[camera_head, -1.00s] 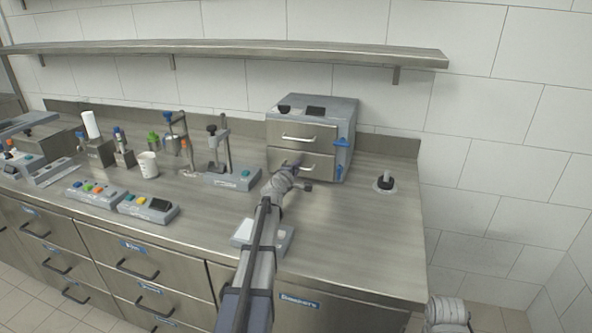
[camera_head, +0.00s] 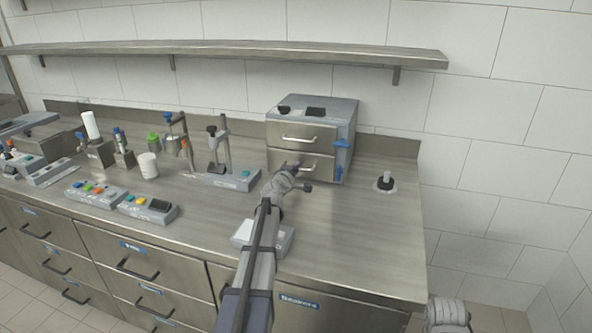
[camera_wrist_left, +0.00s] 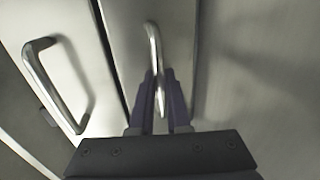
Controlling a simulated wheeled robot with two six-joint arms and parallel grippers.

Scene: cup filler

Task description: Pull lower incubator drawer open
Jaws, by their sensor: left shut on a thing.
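The incubator is a grey metal box at the back right of the bench, with an upper drawer (camera_head: 301,136) and a lower drawer (camera_head: 324,167). Both drawers look closed, each with a bar handle. My left gripper (camera_head: 292,170) is at the lower drawer's front. In the left wrist view, the fingers of the left gripper (camera_wrist_left: 161,98) are shut on the lower drawer's handle (camera_wrist_left: 153,50), with the bar passing between them. The upper drawer's handle (camera_wrist_left: 57,88) shows to the left there. My right gripper is not in view.
A blue clip (camera_head: 341,143) is on the incubator's right side. A stand (camera_head: 226,165) is to its left, and a small scale-like device (camera_head: 262,238) lies below my arm. A dark-topped knob (camera_head: 386,181) is at right.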

